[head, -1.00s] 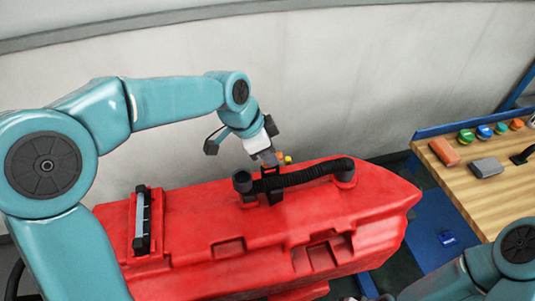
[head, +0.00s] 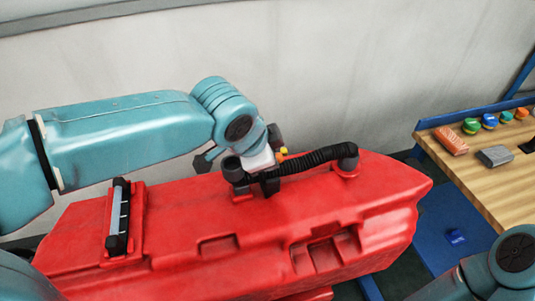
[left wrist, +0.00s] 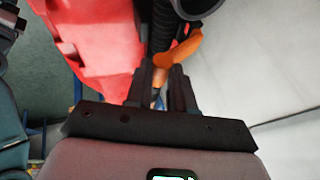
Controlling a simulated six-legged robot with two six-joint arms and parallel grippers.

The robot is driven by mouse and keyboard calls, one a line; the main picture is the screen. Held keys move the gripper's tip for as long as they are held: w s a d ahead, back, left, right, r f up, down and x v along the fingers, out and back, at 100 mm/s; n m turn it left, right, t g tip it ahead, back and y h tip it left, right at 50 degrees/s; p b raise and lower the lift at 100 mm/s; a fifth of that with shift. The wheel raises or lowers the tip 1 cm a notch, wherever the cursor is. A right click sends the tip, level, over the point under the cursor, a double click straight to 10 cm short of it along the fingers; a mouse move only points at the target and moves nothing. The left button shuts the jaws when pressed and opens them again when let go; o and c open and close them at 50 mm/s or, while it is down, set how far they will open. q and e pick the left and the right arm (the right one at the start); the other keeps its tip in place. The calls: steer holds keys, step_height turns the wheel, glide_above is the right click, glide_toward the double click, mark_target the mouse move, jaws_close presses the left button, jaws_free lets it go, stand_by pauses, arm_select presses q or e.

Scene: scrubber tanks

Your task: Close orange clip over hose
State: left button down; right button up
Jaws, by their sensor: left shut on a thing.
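A black corrugated hose (head: 312,160) runs between two dark fittings on top of the red tank (head: 215,215). It also shows in the left wrist view (left wrist: 162,25). The orange clip (left wrist: 180,52) curves across the hose in the left wrist view, close beyond my fingertips. In the head view only a small yellow-orange bit shows behind the hose. My left gripper (left wrist: 160,85) is shut on the clip, its fingers close to the hose. In the head view my left wrist hides most of this contact. My right gripper is out of view.
A black-and-grey bar (head: 119,216) is mounted on the tank's left end. A wooden workbench (head: 490,185) on the right holds a brick-coloured block (head: 451,141), a grey block (head: 494,156) and several coloured round items. A pale wall (head: 330,75) stands behind the tank.

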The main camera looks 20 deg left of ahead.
arm_select(q)
steer(key=shift+s+f, duration=0.1)
steer(key=c, duration=1)
jaws_free()
steer(key=shift+o, duration=0.2)
steer(key=v, duration=1.6)
steer(key=shift+r+p, duration=0.25)
steer(key=shift+p, duration=0.15)
steer(key=shift+a, duration=0.1)
